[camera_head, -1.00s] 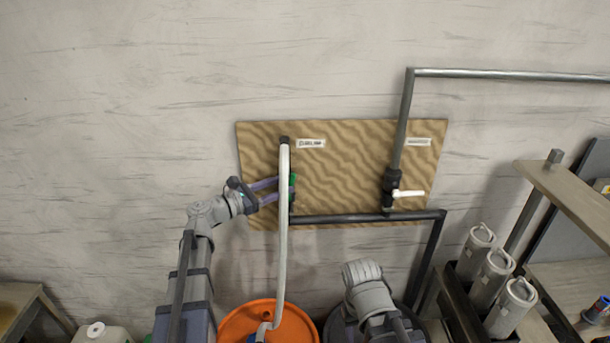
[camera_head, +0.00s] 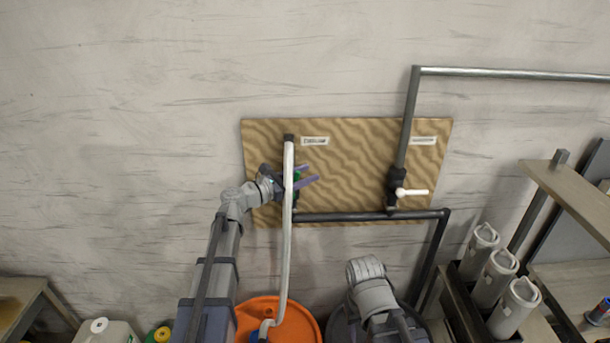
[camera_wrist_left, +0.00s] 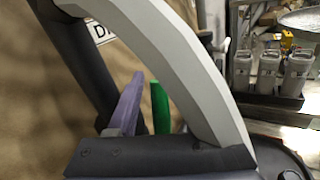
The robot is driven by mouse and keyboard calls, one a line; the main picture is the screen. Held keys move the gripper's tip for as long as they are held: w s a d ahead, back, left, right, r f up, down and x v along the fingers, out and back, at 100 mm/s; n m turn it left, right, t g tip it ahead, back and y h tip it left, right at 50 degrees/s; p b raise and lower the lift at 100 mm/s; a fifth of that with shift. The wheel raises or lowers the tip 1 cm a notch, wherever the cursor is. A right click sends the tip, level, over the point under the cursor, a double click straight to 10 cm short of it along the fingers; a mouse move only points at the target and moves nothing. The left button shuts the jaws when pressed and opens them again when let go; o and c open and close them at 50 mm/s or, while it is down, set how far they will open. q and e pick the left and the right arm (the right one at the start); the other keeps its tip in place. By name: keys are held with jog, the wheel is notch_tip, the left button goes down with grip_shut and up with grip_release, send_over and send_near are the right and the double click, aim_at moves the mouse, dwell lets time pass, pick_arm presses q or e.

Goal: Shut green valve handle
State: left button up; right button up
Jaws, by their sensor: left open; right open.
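The green valve handle (camera_head: 296,179) is on the brown board, mostly hidden behind the pale hose and my left gripper. It shows as a green upright bar in the left wrist view (camera_wrist_left: 160,107). My left gripper (camera_head: 309,174) is open, with its purple fingers reaching past the hose to the right, around the handle's height. In the left wrist view a purple finger (camera_wrist_left: 128,106) stands just left of the green bar; I cannot tell whether they touch. The other finger is not clear there.
The pale hose (camera_head: 287,225) runs down in front of my left gripper to an orange drum (camera_head: 302,312). A white-handled valve (camera_head: 410,192) sits to the right on the same board (camera_head: 345,165). A dark horizontal pipe (camera_head: 345,216) runs below. Grey canisters (camera_head: 500,276) stand at lower right.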

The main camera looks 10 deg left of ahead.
pick_arm(q)
grip_shut()
dwell(0.3)
dwell(1.1)
